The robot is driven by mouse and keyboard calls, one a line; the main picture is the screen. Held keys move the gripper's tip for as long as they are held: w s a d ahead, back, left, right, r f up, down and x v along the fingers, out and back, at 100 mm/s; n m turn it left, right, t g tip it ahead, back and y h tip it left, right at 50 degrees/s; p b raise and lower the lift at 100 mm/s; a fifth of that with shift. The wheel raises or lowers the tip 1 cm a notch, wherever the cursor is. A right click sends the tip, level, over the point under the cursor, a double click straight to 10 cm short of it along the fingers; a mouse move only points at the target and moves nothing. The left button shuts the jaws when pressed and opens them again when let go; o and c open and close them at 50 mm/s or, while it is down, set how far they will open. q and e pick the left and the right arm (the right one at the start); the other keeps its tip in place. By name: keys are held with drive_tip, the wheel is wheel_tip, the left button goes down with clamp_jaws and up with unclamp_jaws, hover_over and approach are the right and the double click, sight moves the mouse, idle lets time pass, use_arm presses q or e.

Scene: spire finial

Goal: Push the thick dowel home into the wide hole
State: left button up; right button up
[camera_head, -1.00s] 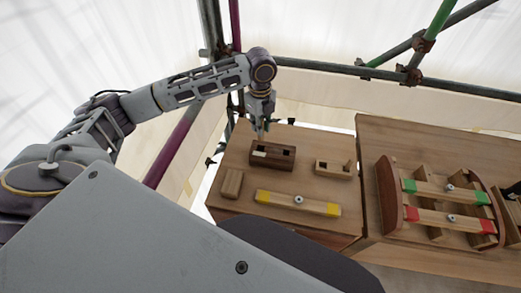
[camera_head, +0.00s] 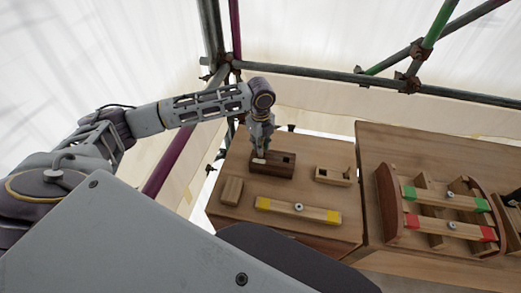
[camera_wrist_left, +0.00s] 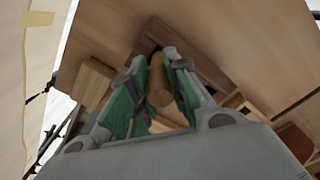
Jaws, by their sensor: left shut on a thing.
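My left gripper (camera_head: 261,151) points down over the left part of a dark brown wooden block (camera_head: 285,170) on the left table. In the left wrist view its green-padded fingers (camera_wrist_left: 158,85) are shut on a thick, light wooden dowel (camera_wrist_left: 160,78). The dark block (camera_wrist_left: 205,68) lies beyond the dowel's tip there. A square dark opening (camera_head: 283,159) shows in the right part of the block's top. A pale patch lies on its left part, beside the gripper. The fingers hide the dowel's lower end, so I cannot tell how deep it sits. My right gripper is not in view.
A small light block (camera_head: 231,191) stands left of the dark block; a light holder (camera_head: 333,177) stands to its right. A yellow-ended bar (camera_head: 298,209) lies in front. A rack (camera_head: 389,205) with green- and red-ended bars stands on the right table.

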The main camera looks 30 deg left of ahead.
sight(260, 157)
use_arm(q)
wheel_tip(260, 157, down, 3)
drive_tip(key=shift+f, duration=0.2)
drive_tip(key=shift+s, duration=0.1)
drive_tip(key=shift+s+f, duration=0.15)
drive_tip(key=shift+f, duration=0.2)
clamp_jaws()
drive_tip(key=shift+f+p, duration=0.3)
drive_tip(key=shift+f, duration=0.05)
drive_tip(key=shift+d+f, duration=0.1)
drive_tip(key=shift+f, duration=0.05)
drive_tip(key=o, duration=0.8)
unclamp_jaws()
drive_tip(key=shift+o, duration=0.3)
drive_tip(key=shift+f, duration=0.1)
drive_tip(key=shift+r, duration=0.2)
